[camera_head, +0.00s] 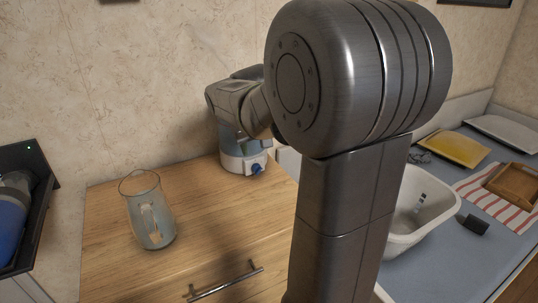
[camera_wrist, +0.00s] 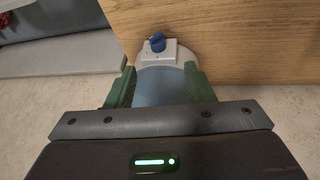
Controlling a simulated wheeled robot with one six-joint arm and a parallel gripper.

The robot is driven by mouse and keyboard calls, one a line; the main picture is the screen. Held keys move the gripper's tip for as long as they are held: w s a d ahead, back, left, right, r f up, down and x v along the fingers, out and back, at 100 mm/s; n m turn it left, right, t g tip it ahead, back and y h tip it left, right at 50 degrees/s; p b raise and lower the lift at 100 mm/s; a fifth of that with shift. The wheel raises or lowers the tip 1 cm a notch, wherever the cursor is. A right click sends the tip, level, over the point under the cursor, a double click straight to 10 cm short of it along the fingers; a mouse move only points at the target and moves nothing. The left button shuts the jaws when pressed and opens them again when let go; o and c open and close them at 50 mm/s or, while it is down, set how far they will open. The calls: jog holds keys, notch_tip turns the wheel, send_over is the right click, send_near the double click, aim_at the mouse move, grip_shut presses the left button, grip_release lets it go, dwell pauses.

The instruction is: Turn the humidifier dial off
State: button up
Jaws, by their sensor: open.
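The humidifier (camera_head: 233,162) stands on the wooden cabinet top near the wall, with a white base and a bluish tank. Its blue dial (camera_head: 257,168) is on the front of the base. In the wrist view the dial (camera_wrist: 157,42) sits on a white panel beyond the tank (camera_wrist: 163,86). My gripper (camera_wrist: 160,78) is open, its green fingers on either side of the tank in that view. I cannot tell whether they touch it. The fingers are apart from the dial in the picture. In the head view my arm hides most of the gripper and the tank's upper part.
A glass pitcher (camera_head: 150,210) stands on the wooden cabinet top (camera_head: 215,220) to the left. A white basin (camera_head: 415,205) and a wooden tray (camera_head: 512,183) on a striped cloth are at right. A dark rack (camera_head: 35,165) with a blue item is at far left.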

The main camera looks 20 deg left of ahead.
aim_at(257, 169)
jog(key=shift+n, duration=0.4)
jog(key=x, duration=0.4)
jog(key=b+x, duration=0.1)
jog(key=x, duration=0.8)
jog(key=shift+w+a+b, duration=0.1)
jog(key=shift+w+b, duration=0.3)
jog(key=shift+w, duration=0.1)
jog(key=shift+r, duration=0.1)
jog(key=shift+c, duration=0.5)
jog(key=c, duration=0.8)
jog(key=shift+c, duration=0.2)
